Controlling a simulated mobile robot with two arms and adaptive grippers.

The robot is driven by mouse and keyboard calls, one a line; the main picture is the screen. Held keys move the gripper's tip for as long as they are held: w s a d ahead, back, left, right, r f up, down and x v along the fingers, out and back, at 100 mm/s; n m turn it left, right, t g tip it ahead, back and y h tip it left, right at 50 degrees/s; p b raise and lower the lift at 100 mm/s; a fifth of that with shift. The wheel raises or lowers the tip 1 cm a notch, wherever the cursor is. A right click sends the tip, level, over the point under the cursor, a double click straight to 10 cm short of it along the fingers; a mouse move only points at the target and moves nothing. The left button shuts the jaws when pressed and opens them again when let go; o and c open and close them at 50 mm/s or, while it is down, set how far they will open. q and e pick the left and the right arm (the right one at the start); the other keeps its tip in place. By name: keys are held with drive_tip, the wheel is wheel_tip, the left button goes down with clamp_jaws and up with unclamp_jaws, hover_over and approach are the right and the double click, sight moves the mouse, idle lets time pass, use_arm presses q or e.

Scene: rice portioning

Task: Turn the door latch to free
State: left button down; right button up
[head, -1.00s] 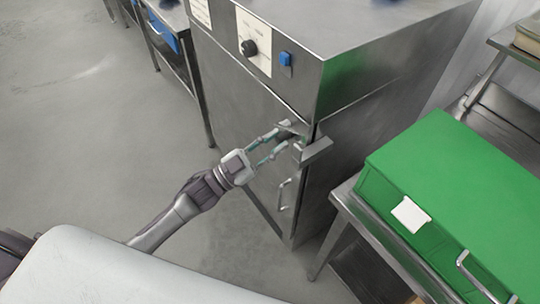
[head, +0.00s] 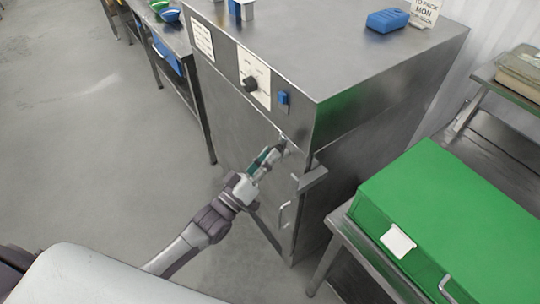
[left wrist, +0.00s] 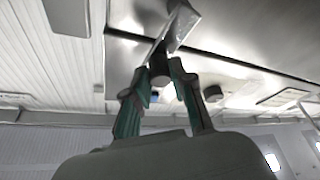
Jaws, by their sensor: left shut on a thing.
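The grey metal cabinet (head: 245,130) has its door on the front face. The small metal door latch (head: 283,142) is high on the door, near its right edge. In the left wrist view, the two teal-sided fingers of the gripper (left wrist: 159,78) close around a short dark cylinder on the latch, under a flat metal plate (left wrist: 179,28). The fingertips partly hide the latch in the head view. My right gripper is not in view.
A metal bracket (head: 312,179) sticks out at the door edge, above a door handle (head: 284,213). A dark knob (head: 250,84) and blue switch (head: 284,98) are above the door. A green case (head: 450,190) stands close on the right. The floor at left is clear.

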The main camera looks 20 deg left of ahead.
use_arm(q)
drive_tip(key=shift+w+a+r+n+y+p, duration=0.15)
drive_tip(key=shift+n+y+p, duration=0.1)
drive_tip(key=shift+n, duration=0.3)
drive_tip(key=shift+w+a+f+n+y+p, duration=0.15)
drive_tip(key=shift+n+y, duration=0.15)
drive_tip(key=shift+n, duration=0.3)
drive_tip(key=shift+a+r+n+y+p, duration=0.15)
drive_tip(key=shift+n+y+p, duration=0.1)
drive_tip(key=shift+n, duration=0.3)
drive_tip(key=c, duration=1.2)
unclamp_jaws()
drive_tip(key=shift+c, duration=0.2)
drive_tip(key=v, duration=1.2)
